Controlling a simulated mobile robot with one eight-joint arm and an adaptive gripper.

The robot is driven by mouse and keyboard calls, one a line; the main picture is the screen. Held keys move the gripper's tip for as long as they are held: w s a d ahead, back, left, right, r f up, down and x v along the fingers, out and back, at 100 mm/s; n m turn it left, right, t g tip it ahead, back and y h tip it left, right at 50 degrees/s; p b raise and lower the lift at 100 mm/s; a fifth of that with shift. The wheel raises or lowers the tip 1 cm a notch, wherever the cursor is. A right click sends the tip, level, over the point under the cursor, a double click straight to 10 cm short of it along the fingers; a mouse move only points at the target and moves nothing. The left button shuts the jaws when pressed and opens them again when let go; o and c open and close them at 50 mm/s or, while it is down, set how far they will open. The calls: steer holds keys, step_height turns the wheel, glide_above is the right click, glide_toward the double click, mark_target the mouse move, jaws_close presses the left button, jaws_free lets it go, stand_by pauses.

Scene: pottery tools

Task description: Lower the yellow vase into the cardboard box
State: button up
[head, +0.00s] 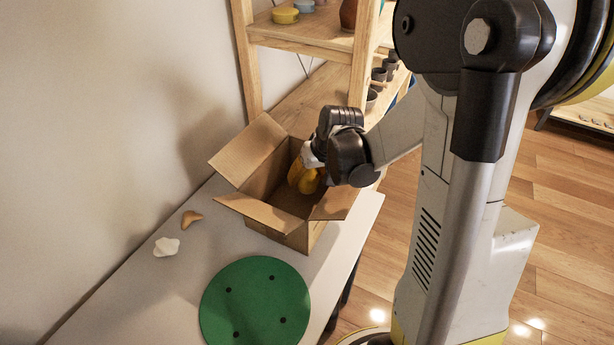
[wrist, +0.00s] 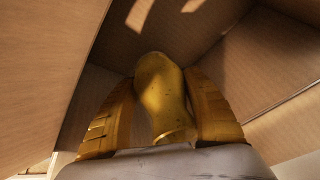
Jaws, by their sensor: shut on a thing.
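The yellow vase (wrist: 160,92) is between the two yellow fingers of my gripper (wrist: 160,115), which are shut on it. In the wrist view the vase and fingers are surrounded by the cardboard walls of the box (wrist: 215,65). In the head view the open cardboard box (head: 272,226) stands on the table with its flaps spread out. My gripper (head: 308,172) reaches down through its opening from the right, and a yellow patch of vase and fingers shows inside. I cannot tell whether the vase touches the box floor.
A green round disc (head: 255,303) with dark spots lies in front of the box on the grey table (head: 130,290). A white lump (head: 166,247) and a brown piece (head: 191,218) lie to the left. A wooden shelf (head: 300,38) with pots stands behind.

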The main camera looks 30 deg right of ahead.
steer(key=shift+f+b, duration=0.35)
steer(key=shift+f, duration=0.1)
stand_by(0.3)
steer(key=o, duration=1.5)
